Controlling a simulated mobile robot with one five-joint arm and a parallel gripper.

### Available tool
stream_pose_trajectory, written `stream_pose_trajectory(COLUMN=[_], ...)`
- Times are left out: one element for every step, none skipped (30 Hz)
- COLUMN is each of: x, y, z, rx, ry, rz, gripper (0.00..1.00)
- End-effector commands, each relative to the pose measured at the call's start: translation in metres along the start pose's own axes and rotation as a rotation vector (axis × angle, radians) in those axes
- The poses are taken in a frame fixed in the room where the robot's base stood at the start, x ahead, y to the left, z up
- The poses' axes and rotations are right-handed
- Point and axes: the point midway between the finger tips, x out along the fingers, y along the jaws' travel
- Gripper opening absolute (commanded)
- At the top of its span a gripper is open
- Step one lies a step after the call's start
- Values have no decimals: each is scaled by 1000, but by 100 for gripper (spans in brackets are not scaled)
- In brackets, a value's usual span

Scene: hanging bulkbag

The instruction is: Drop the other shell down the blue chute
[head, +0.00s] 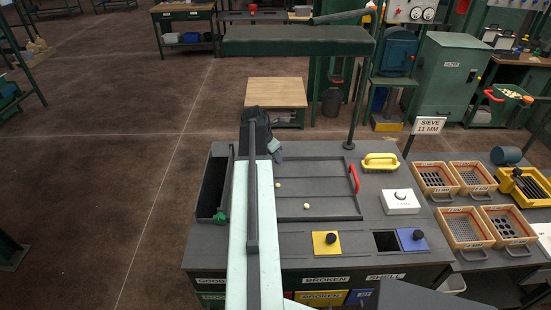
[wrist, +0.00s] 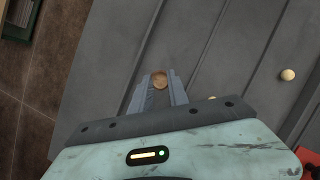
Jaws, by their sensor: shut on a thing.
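In the wrist view, my gripper (wrist: 160,84) is shut on a small brown rounded piece, the shell (wrist: 159,80), held between the fingertips over a grey surface. In the head view, my gripper (head: 262,135) is at the far end of my arm, near the back left of the grey sorting tray (head: 325,165); the shell cannot be made out there. The blue chute's dark square opening (head: 385,241) is uncovered, at the bench's front right above the SHELL label. Its blue cover (head: 411,239) with a black knob sits just right of the opening.
Two pale round nuts (head: 278,184) (head: 306,205) lie on the tray. A yellow cover (head: 327,242) with a knob is left of the blue chute. A white scale-like box (head: 399,201), yellow-handled brush (head: 380,161) and red handle (head: 353,178) stand nearby. A post supports an overhead shelf.

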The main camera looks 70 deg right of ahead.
Motion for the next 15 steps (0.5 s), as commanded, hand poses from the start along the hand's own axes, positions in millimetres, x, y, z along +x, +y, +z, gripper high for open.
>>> stream_pose_trajectory(x=[-21,-28,-36,-42,-47,-53,-57,-60,-62,-63,-63,-62,-62,-61,-60], y=[0,0,0,0,0,0,0,0,0,0,0,0,0,0,0], z=[9,11,15,17,19,22,23,24,25,25,26,25,25,25,24], rx=[0,0,0,0,0,0,-1,-1,-1,-1,-1,-1,-1,-1,-1], ry=[0,0,0,0,0,0,0,0,0,0,0,0,0,0,0], rz=[0,0,0,0,0,0,0,0,0,0,0,0,0,0,0], gripper=[0,0,0,0,0,0,0,0,0,0,0,0,0,0,0])
